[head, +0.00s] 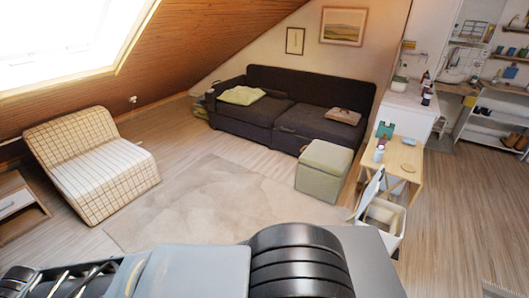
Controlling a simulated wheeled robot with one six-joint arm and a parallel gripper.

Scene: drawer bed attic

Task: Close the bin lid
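My gripper is not visible.
A checked lounge chair (90,165) is at left. Floor right of the bin (460,215) is clear.

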